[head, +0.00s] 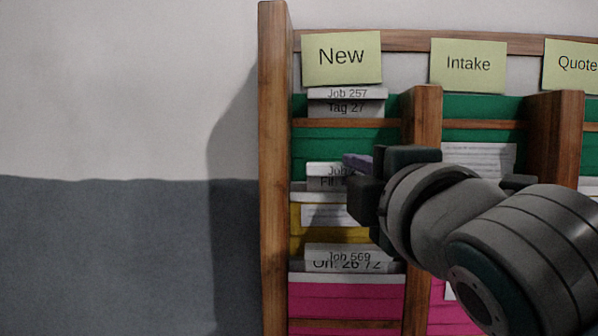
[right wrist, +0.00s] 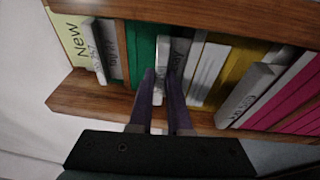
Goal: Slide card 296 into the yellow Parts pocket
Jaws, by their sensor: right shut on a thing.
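My right gripper (head: 357,162) is in front of the New column of the wooden rack, shut on a pale card (head: 326,170). The card stands at the top of the yellow pocket (head: 296,217), just below the green one. In the right wrist view the two purple fingers (right wrist: 162,95) straddle a thin pale card edge (right wrist: 159,78). I cannot tell how deep the card sits. No label reading Parts is legible. My left gripper is not in view.
Green pocket (head: 330,141) above and pink pocket (head: 340,300) below hold cards with grey tabs, such as Job 257 and Job 569. Wooden uprights (head: 274,170) and (head: 421,110) bound the column. Intake (head: 468,64) is to the right. Bare wall lies left.

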